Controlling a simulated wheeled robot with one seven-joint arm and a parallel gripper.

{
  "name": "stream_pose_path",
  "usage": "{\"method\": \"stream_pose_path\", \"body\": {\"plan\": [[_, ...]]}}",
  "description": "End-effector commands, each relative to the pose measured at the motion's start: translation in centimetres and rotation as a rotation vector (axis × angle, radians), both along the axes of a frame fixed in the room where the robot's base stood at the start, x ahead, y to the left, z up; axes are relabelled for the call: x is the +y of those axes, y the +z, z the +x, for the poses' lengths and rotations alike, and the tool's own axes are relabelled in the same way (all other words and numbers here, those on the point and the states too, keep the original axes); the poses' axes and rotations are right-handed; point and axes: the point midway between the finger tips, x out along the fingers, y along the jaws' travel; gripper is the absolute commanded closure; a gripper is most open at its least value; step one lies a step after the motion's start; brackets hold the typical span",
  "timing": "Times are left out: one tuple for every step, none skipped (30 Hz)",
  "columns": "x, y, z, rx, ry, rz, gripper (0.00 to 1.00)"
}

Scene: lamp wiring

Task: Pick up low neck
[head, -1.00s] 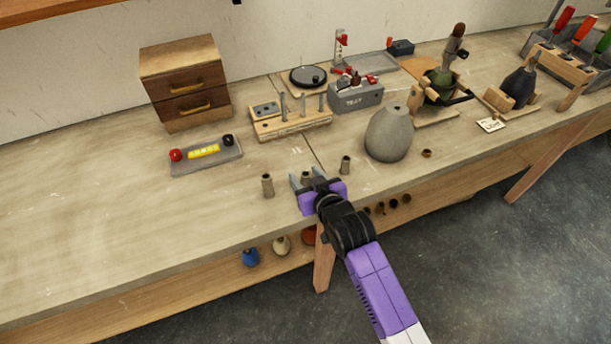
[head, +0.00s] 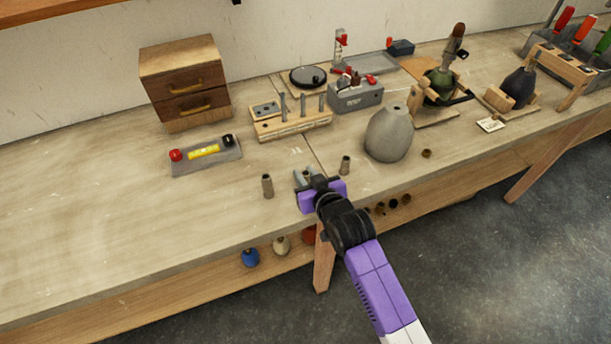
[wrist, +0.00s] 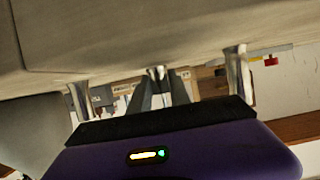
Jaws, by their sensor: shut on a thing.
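Three small grey-brown necks stand in a row near the front edge of the bench. The middle one, the low neck (wrist: 157,72), sits between my fingertips and looks the shortest in the wrist view. My gripper (head: 304,175) is shut on it at bench height; its fingers also show in the wrist view (wrist: 156,86). In the head view the fingers mostly hide this neck. One taller neck (head: 267,186) stands to the left and another neck (head: 346,165) to the right, both upright and apart from my gripper.
A grey vase-shaped lamp body (head: 388,136) stands to the right. Behind are a wooden block with posts (head: 290,122) and a grey tester box (head: 355,97). A tray with a yellow piece (head: 205,154) lies left. The bench's front left is clear.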

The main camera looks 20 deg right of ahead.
Motion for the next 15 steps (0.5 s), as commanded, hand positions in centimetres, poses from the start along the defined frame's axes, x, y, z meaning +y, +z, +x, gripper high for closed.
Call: {"method": "stream_pose_path", "body": {"plan": [[0.0,0.5,0.1,-0.003,0.0,0.0,1.0],[0.0,0.8,0.1,-0.003,0.0,0.0,1.0],[0.0,1.3,0.1,-0.004,0.0,0.0,1.0],[0.0,1.7,0.1,-0.004,0.0,0.0,1.0],[0.0,2.2,0.1,-0.005,0.0,0.0,1.0],[0.0,3.0,0.1,-0.006,0.0,0.0,1.0],[0.0,3.7,0.1,-0.007,0.0,0.0,1.0],[0.0,4.6,0.1,-0.008,0.0,0.0,1.0],[0.0,5.7,0.1,-0.008,0.0,0.0,1.0],[0.0,6.6,0.1,-0.008,0.0,0.0,1.0],[0.0,7.5,0.1,-0.008,0.0,0.0,1.0],[0.0,8.7,0.1,-0.009,0.001,-0.001,1.0],[0.0,9.6,0.1,-0.009,0.001,-0.001,1.0],[0.0,10.4,0.1,-0.008,0.001,-0.001,1.0],[0.0,11.5,0.1,-0.008,0.001,-0.001,1.0]]}}
